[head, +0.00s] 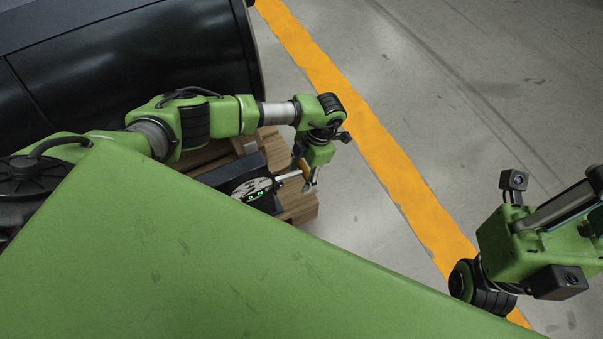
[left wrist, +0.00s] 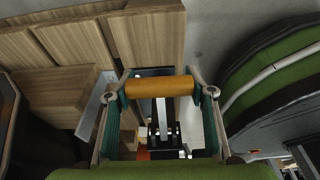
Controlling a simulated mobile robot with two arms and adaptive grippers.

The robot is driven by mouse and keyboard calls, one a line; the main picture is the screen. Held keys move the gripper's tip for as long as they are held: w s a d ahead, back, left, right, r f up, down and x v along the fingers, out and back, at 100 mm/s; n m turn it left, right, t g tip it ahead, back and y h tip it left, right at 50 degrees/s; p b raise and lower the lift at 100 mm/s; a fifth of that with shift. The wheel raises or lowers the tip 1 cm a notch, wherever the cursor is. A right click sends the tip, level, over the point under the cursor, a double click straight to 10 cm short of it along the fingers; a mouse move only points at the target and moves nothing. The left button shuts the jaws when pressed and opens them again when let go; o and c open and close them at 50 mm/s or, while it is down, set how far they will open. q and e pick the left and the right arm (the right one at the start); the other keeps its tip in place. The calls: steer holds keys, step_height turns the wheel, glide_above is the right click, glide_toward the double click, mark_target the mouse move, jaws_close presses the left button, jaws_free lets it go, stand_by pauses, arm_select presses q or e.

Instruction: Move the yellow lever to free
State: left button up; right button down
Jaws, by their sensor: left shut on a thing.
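The yellow lever (left wrist: 160,88) shows in the left wrist view as an orange-yellow cylindrical grip on a pale metal shaft (left wrist: 162,118). My left gripper (left wrist: 157,82) is shut on it, with one finger at each end of the grip. In the head view my left gripper (head: 308,180) points down at the lever, beside a dark box unit (head: 228,172). The unit has a round pale dial (head: 252,188) with small green lit marks, too small to read surely. The gripper partly hides the lever's grip. My right gripper is at the right edge, its fingertips not clearly visible.
Wooden slats (head: 298,205) lie beneath and around the unit. A large black casing (head: 130,60) stands behind my left arm. An orange floor stripe (head: 365,130) crosses the open grey floor to the right. A big green surface covers the front of the head view.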

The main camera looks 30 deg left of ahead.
arm_select(q)
steer(key=shift+s+a+f, duration=0.15)
steer(key=shift+s+a, duration=0.1)
steer(key=shift+s, duration=0.1)
stand_by(0.4)
steer(key=o, duration=1.6)
steer(key=shift+o, duration=0.2)
steer(key=shift+w+d, duration=0.1)
steer(key=shift+w, duration=0.1)
steer(key=shift+w+r, duration=0.1)
steer(key=shift+r, duration=0.3)
steer(key=v, duration=1.1)
